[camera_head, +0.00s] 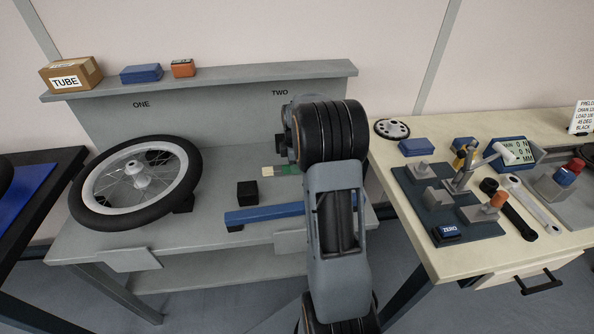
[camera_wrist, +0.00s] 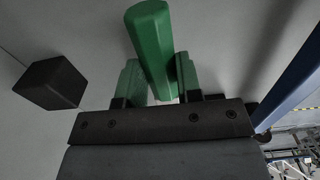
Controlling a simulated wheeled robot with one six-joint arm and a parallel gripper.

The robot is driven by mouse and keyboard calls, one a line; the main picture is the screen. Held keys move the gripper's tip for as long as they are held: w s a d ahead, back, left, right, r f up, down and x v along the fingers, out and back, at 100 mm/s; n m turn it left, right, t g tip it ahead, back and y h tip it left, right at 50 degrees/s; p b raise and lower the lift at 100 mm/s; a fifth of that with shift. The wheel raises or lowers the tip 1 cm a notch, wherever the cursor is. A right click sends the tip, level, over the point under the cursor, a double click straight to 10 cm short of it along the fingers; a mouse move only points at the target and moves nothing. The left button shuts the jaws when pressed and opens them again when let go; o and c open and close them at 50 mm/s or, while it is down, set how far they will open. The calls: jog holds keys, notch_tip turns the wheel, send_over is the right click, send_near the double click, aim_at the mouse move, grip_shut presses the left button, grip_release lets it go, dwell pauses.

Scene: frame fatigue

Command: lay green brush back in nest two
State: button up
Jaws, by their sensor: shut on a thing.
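The green brush (camera_wrist: 152,40) shows in the wrist view as a faceted green handle between the two green fingers of my gripper (camera_wrist: 158,78). The gripper is shut on it. In the head view a small green part with a pale end (camera_head: 267,171) shows left of my arm, over the grey bench below the label TWO (camera_head: 280,93). My arm hides most of the gripper and brush there. A black block (camera_head: 247,193) stands on the bench just left of and nearer than the pale end; it also shows in the wrist view (camera_wrist: 50,84). I cannot tell which parts form nest two.
A blue bar (camera_head: 262,213) lies along the bench's front. A spoked wheel (camera_head: 141,184) lies at the left under ONE. Boxes stand on the shelf (camera_head: 220,75). The right table (camera_head: 440,262) carries a gauge fixture and tools. Bare bench lies between wheel and black block.

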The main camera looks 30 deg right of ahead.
jog(key=shift+d+f, duration=0.15)
jog(key=shift+f, duration=1.4)
jog(key=o, duration=1.1)
jog(key=shift+c, duration=0.2)
